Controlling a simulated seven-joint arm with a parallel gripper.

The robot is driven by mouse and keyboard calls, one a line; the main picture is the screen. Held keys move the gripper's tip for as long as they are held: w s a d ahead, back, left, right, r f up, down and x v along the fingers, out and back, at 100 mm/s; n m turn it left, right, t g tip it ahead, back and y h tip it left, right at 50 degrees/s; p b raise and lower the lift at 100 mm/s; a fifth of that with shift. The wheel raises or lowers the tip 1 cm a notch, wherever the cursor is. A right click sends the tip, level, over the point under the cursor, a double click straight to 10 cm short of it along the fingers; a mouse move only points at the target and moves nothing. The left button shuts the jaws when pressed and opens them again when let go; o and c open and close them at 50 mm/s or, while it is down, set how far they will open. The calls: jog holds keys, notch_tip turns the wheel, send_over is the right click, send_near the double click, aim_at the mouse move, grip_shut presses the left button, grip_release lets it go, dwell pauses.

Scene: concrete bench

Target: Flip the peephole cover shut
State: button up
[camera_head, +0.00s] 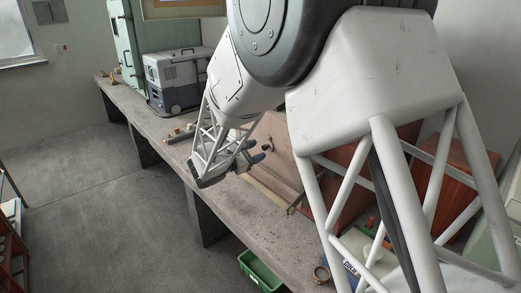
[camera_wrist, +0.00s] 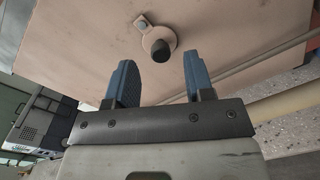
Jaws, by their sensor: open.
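A tan panel (camera_wrist: 80,40) fills the upper wrist view. On it is a round beige disc (camera_wrist: 151,37) with a dark, short cylinder (camera_wrist: 161,51) standing out from it. A small metal tab with a pivot (camera_wrist: 142,21) sits beside the disc, toward the picture's top. I cannot tell clearly which part is the peephole cover. My gripper (camera_wrist: 160,67) is open, its two blue fingers pointing at the panel on either side of the cylinder, with nothing between them.
The concrete bench (camera_head: 172,157) runs along the wall. A grey-white cool box (camera_head: 177,75) stands farther back. A tan rod (camera_wrist: 245,62) crosses beside the panel in the wrist view. A green crate (camera_head: 260,272) is on the floor. My arm hides much of the right side.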

jog(key=v, duration=0.4)
jog(key=shift+s+a, duration=0.2)
dwell(0.3)
jog(key=s+d+r+m+g+y, duration=0.1)
jog(key=s+d+r+m+g, duration=0.15)
jog(key=s+d, duration=0.4)
jog(key=s+d+r+m+g+y, duration=0.15)
jog(key=s+d+m+g, duration=0.25)
jog(key=d, duration=0.6)
jog(key=s+d+r+m+g+y, duration=0.1)
jog(key=s+d+r+m+g, duration=0.15)
jog(key=s+d, duration=0.45)
jog(key=s+d+m+y, duration=0.3)
jog(key=s+m+y, duration=0.2)
jog(key=s, duration=0.6)
jog(key=s+d+m+y, duration=0.4)
jog(key=s+m, duration=0.3)
jog(key=s, duration=0.5)
jog(key=shift+s+y, duration=0.2)
jog(key=shift+y, duration=0.15)
